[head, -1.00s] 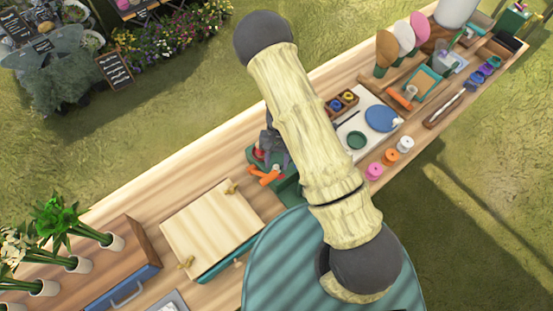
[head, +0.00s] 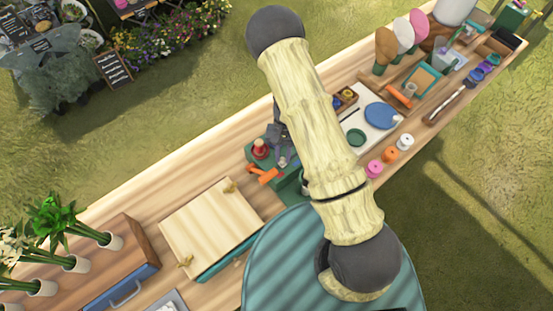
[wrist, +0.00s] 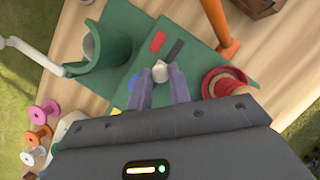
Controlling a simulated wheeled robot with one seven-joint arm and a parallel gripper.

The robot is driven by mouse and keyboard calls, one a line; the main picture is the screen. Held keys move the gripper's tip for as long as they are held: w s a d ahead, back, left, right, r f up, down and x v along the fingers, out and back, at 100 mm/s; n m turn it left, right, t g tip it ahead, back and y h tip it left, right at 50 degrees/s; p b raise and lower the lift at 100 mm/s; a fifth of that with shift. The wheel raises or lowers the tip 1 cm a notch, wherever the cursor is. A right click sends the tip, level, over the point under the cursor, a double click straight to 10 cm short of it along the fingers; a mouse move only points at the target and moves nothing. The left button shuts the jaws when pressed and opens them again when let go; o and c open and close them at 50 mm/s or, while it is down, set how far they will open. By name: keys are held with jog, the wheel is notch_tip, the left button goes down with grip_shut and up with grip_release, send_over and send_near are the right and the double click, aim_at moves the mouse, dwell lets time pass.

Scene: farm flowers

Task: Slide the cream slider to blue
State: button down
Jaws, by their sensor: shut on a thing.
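The cream slider (wrist: 160,71) shows as a small pale knob on a green panel (wrist: 195,62) in the wrist view. My gripper (wrist: 161,82) is shut on it, with a grey-purple finger on each side. The blue mark (wrist: 133,82) lies on the panel just left of the fingers. A red mark (wrist: 157,42) and a black mark (wrist: 177,50) lie beyond the slider, and a yellow mark (wrist: 117,112) is partly hidden. In the head view the green unit (head: 257,158) is partly behind my arm, and the slider cannot be made out.
A green cup-like holder (wrist: 108,42) is at the left. Several spools (wrist: 35,138) lie further left. A wooden lidded box (head: 212,225) sits left of the unit.

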aim_at(291, 161)
jog(key=w+d, duration=0.2)
jog(key=d, duration=0.1)
jog(key=shift+w+d+b, duration=0.2)
jog(key=shift+b, duration=0.15)
jog(key=c, duration=1.3)
grip_release()
jog(key=b+v, duration=0.4)
jog(key=v, duration=1.3)
jog(key=shift+r, duration=0.25)
jog(key=shift+s, duration=0.1)
